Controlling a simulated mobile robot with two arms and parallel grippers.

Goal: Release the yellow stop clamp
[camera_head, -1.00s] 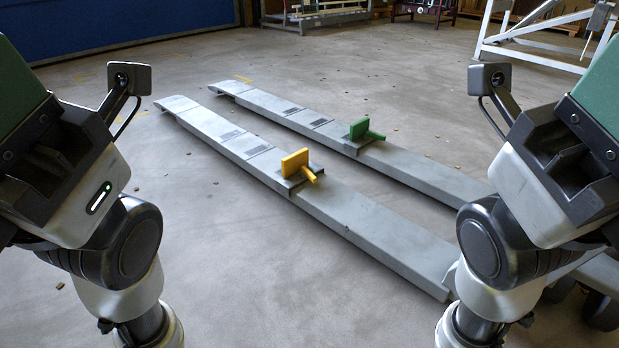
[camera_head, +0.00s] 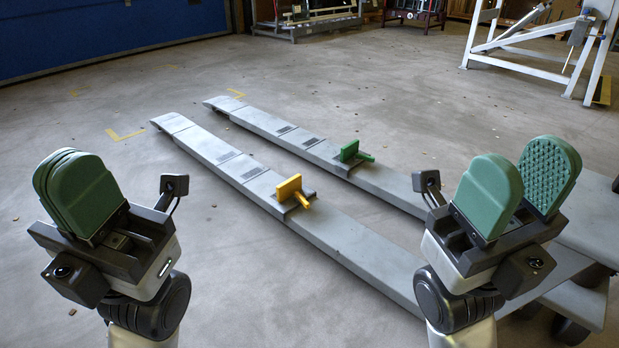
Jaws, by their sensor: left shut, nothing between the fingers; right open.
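The yellow stop clamp (camera_head: 289,187) stands upright on the nearer long grey beam, with its yellow handle pointing toward the lower right. A matching green clamp (camera_head: 349,150) stands on the farther beam. My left gripper (camera_head: 77,188) is at the left of the view, its green padded fingers together and empty, well apart from the yellow clamp. My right gripper (camera_head: 518,188) is at the right, its two green pads apart, with nothing between them. Neither gripper touches a clamp.
Two parallel grey beams, the nearer (camera_head: 345,238) and the farther (camera_head: 395,181), lie along the concrete floor. A white frame (camera_head: 535,58) stands at the back right. Racks (camera_head: 305,22) stand along the back. Open floor (camera_head: 110,100) lies left of the beams.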

